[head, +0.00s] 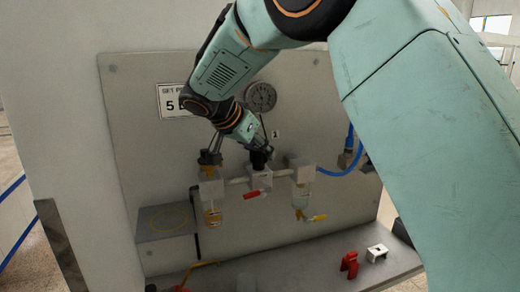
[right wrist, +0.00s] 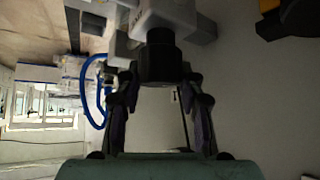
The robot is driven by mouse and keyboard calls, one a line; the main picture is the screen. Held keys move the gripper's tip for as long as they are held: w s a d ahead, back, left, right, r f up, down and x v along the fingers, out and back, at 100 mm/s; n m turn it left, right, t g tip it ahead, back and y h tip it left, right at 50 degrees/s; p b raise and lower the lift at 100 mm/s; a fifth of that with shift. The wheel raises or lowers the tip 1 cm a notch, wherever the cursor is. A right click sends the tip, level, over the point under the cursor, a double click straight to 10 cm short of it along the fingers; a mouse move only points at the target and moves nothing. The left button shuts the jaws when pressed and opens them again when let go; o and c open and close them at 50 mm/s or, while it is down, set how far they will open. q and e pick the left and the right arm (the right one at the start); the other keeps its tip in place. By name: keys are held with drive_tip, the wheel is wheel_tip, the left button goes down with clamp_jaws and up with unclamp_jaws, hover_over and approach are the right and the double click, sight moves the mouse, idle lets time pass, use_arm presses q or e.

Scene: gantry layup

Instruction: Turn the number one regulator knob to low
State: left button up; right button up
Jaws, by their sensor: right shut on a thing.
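The number one regulator knob (head: 262,160) is a black knob on top of the middle block of the valve row, below the small "1" tag (head: 276,133). My right gripper (head: 260,149) comes down onto it from the upper left. In the right wrist view the black knob (right wrist: 160,58) sits between the two fingers of the right gripper (right wrist: 160,78), which are shut on it. The fingers hide part of the knob, and I cannot read any low mark. My left gripper is not in view.
A round gauge (head: 261,97) and a set-pressure sign (head: 172,101) are on the grey panel (head: 140,150). A red lever (head: 257,193) and a yellow lever (head: 319,218) hang below the blocks. A blue hose (head: 340,172) runs right. A red clip (head: 349,264) lies on the ledge.

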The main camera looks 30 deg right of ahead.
drive_tip(key=shift+s+f, duration=0.1)
drive_tip(key=shift+f, duration=0.15)
drive_tip(key=o, duration=0.9)
drive_tip(key=shift+a, duration=0.1)
drive_tip(key=shift+c, duration=0.2)
drive_tip(key=o, duration=0.3)
drive_tip(key=shift+a+r, duration=0.15)
drive_tip(key=shift+r, duration=0.05)
drive_tip(key=shift+o, duration=0.2)
drive_tip(key=v, duration=1.1)
drive_tip(key=shift+a+r, duration=0.25)
drive_tip(key=shift+r, duration=0.15)
